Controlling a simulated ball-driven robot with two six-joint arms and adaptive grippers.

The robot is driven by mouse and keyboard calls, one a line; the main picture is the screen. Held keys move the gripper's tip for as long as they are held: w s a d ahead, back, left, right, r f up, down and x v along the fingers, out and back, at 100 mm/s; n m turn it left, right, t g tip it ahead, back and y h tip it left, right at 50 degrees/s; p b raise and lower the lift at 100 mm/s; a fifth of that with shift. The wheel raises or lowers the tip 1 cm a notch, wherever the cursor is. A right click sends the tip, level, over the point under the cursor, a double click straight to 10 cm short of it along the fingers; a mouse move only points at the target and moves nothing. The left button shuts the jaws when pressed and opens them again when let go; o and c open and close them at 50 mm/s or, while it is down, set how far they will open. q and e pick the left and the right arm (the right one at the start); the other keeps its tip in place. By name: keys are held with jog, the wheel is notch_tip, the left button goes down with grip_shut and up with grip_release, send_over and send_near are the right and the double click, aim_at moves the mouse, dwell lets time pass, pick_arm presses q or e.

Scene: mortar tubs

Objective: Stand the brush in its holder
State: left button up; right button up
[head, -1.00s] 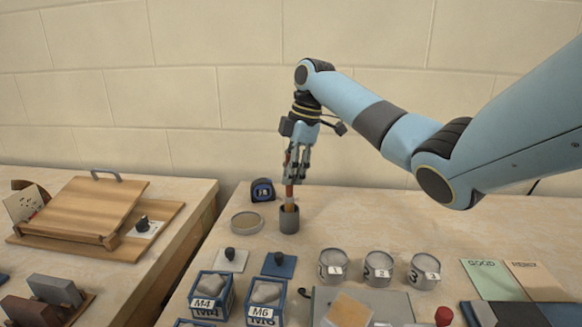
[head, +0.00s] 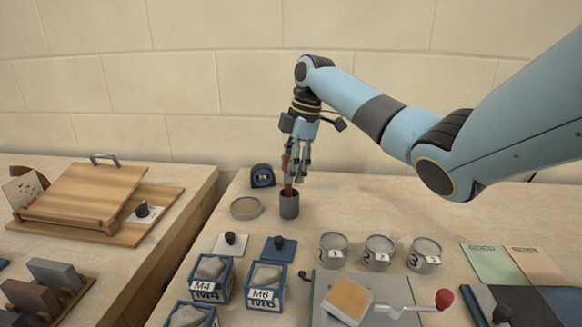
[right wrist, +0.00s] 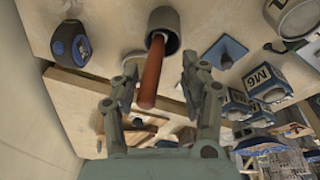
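The brush (head: 288,189) stands in its holder (head: 289,206), a small dark grey cup on the bench. Its reddish-brown handle rises from the cup, slightly tilted; its lower end is hidden inside. In the right wrist view the handle (right wrist: 151,72) comes out of the cup's mouth (right wrist: 164,21). My right gripper (head: 299,175) is above the holder, pointing down around the upper handle. In the right wrist view its fingers (right wrist: 160,76) are apart, with visible gaps on both sides of the handle. My left gripper is not in view.
A round shallow dish (head: 246,208) and a blue tape measure (head: 263,176) stand close to the holder. In front are two trowel-like pads (head: 278,250), M4 and M6 tubs (head: 266,283) and numbered cups (head: 333,251). A gap separates the left bench.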

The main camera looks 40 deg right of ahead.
jog(key=v, duration=1.2)
jog(key=shift+a+f, duration=0.1)
dwell(0.7)
